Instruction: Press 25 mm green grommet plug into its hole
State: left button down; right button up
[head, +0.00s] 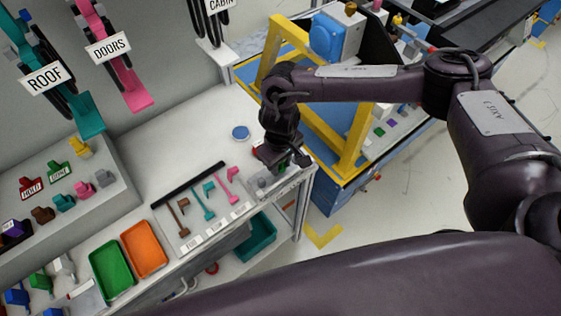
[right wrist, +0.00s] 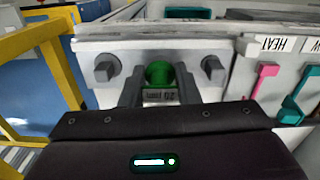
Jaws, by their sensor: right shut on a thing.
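The green grommet plug (right wrist: 158,72) shows in the right wrist view as a round green piece between the two fingers of my right gripper (right wrist: 159,92). The fingers are shut on it. A small upside-down label (right wrist: 160,95) lies just below it; I cannot read its number surely. Behind the plug is a grey fixture (right wrist: 140,62) on the bench end. I cannot tell whether the plug touches it, and no hole shows. My left gripper is not in view.
Two dark grey knobs (right wrist: 107,68) (right wrist: 212,68) flank the plug. Pink and teal tools (head: 205,200) lie left of my gripper. A yellow frame (head: 352,140) stands close on the right. Green and orange trays (head: 146,249) are at front left.

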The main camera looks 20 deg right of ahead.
jog(key=shift+f+b, duration=0.3)
jog(key=shift+f, duration=0.6)
dwell(0.4)
jog(key=o, duration=0.9)
jog(key=shift+r, duration=0.1)
jog(key=shift+o, duration=0.2)
jog(key=shift+r, duration=0.1)
notch_tip(320, 180, up, 8)
jog(key=shift+f, duration=0.2)
